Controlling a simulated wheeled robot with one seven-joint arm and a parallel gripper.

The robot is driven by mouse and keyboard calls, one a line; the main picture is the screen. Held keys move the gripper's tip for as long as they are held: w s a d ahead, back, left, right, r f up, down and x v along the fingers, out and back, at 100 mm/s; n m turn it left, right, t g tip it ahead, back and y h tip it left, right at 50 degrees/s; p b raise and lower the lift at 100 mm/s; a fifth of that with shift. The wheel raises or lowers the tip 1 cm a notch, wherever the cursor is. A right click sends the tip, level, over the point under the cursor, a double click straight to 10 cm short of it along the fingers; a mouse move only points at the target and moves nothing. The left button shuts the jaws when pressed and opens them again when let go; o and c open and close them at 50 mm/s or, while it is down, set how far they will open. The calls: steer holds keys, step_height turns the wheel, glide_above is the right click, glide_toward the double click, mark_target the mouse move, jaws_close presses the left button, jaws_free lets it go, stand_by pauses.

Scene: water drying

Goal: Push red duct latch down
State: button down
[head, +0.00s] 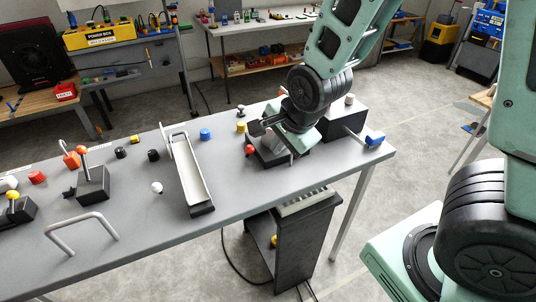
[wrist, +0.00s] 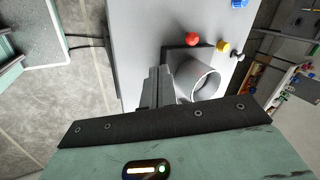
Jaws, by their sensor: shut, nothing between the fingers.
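The red knob (head: 249,150) of the duct latch sits at the front left of a dark block (head: 268,158) near the table's right half. In the wrist view the red knob (wrist: 192,39) shows beyond a round grey duct ring (wrist: 203,82), at the edge of the dark base. My gripper (head: 256,128) is above the block, with the red knob below and slightly left of it. In the wrist view my gripper's fingers (wrist: 158,84) are together and empty, beside the duct ring and apart from the red knob. My gripper partly hides the block in the head view.
A yellow knob (head: 241,127) and a blue knob (head: 206,134) stand left of the block. A white tray-like channel (head: 190,172) lies further left.

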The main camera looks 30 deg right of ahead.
mark_target(249, 153)
steer(key=shift+w+f, duration=0.1)
stand_by(0.3)
steer(key=p+x, duration=0.1)
steer(key=x, duration=0.9)
steer(key=shift+w+a+r+p, duration=0.1)
steer(key=shift+w+r+p, duration=0.15)
steer(key=shift+w+p, duration=0.3)
steer(key=shift+w+a+r+p, duration=0.1)
steer(key=shift+w+r+p, duration=0.2)
steer(key=shift+w, duration=0.3)
steer(key=shift+w+a, duration=0.15)
steer(key=shift+w, duration=0.55)
steer(key=shift+p, duration=0.3)
steer(key=shift+w+r+g+p, duration=0.2)
steer(key=shift+g+p, duration=0.1)
steer(key=shift+p, duration=0.35)
